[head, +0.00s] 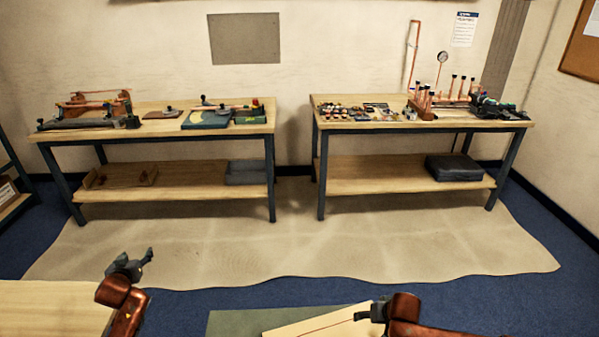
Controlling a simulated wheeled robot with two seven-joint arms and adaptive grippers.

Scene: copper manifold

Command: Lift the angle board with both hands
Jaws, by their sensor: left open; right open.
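A pale board with a thin dark red line (300,327) shows at the bottom edge, slanted in the picture; it looks like the angle board. Most of it is cut off by the frame. My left gripper (145,257) is open and empty, raised at the lower left, well apart from the board. My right gripper (362,313) is open at the board's right end. It overlaps the board in the picture; I cannot tell whether it touches.
A grey-green surface (225,322) lies beside the board, and a wooden tabletop (45,305) is at the lower left. Two workbenches, left (150,133) and right (400,98), hold tools and copper parts along the wall. A beige floor sheet (290,240) before them is clear.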

